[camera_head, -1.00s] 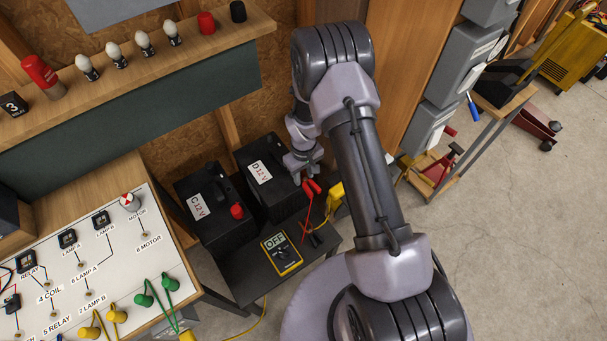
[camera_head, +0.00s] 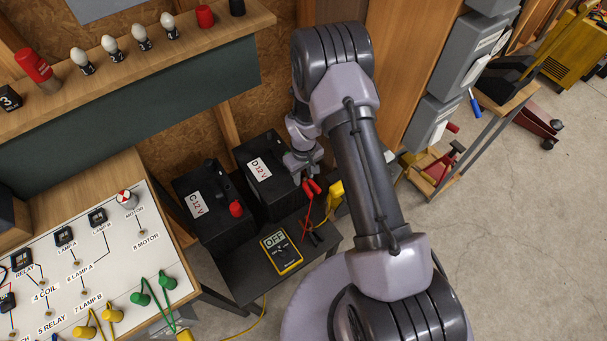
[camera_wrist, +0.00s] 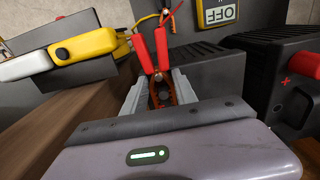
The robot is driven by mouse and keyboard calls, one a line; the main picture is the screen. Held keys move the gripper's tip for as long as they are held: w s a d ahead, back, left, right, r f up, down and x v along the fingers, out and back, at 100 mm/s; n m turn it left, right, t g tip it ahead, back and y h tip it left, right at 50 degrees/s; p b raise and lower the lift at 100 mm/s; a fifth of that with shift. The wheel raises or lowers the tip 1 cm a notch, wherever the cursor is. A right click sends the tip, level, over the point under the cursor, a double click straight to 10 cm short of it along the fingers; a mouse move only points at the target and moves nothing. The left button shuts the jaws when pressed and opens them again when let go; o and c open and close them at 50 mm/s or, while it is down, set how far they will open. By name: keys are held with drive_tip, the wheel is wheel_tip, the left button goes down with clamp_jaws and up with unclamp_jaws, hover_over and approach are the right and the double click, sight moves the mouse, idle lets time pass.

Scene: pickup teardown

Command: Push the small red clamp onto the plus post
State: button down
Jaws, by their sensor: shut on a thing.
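The small red clamp (camera_head: 312,187) is in my gripper (camera_head: 303,170), at the front right corner of the battery marked D (camera_head: 262,172). In the wrist view its two red handles (camera_wrist: 152,52) point up and away, and its jaws lie between the fingers of my gripper (camera_wrist: 161,92). A red lead runs from the handles. The D battery's plus post cannot be made out; my gripper covers that corner. The battery marked C (camera_head: 199,219) has a red post cap (camera_head: 236,208). The cap and a plus sign appear at the right of the wrist view (camera_wrist: 299,104).
A yellow multimeter (camera_head: 281,252) reading OFF lies on the dark stand (camera_head: 237,277) before the batteries. A yellow tool (camera_head: 335,194) and black clamp (camera_head: 315,238) are nearby. A wooden post stands behind my arm, and the labelled board (camera_head: 110,265) is left.

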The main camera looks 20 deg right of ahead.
drive_tip(key=c, duration=0.9)
unclamp_jaws()
drive_tip(key=shift+r, duration=0.1)
wheel_tip(320, 180, up, 18)
drive_tip(key=p, duration=0.4)
drive_tip(key=shift+f+p, duration=0.25)
drive_tip(key=shift+p, duration=0.1)
wheel_tip(320, 180, up, 8)
drive_tip(key=m+t+b, duration=0.1)
drive_tip(key=m+b, duration=0.1)
hover_over(303, 177)
drive_tip(key=s, duration=0.1)
drive_tip(key=s+a+r+m+t+b, duration=0.1)
drive_tip(key=s+r, duration=0.2)
drive_tip(key=r, duration=0.3)
drive_tip(key=s+a+r+m+t+b, duration=0.1)
drive_tip(key=s+r, duration=0.2)
drive_tip(key=s, duration=0.3)
drive_tip(key=s+a+r+m+t+y+b, duration=0.1)
drive_tip(key=s+r+m, duration=0.1)
drive_tip(key=s, duration=0.4)
drive_tip(key=s+a+r+m+t+y+b, duration=0.1)
drive_tip(key=s+r+m+b, duration=0.1)
drive_tip(key=s, duration=0.5)
drive_tip(key=shift+a+r+t, duration=0.25)
drive_tip(key=shift+r+t, duration=0.15)
drive_tip(key=shift+r, duration=0.4)
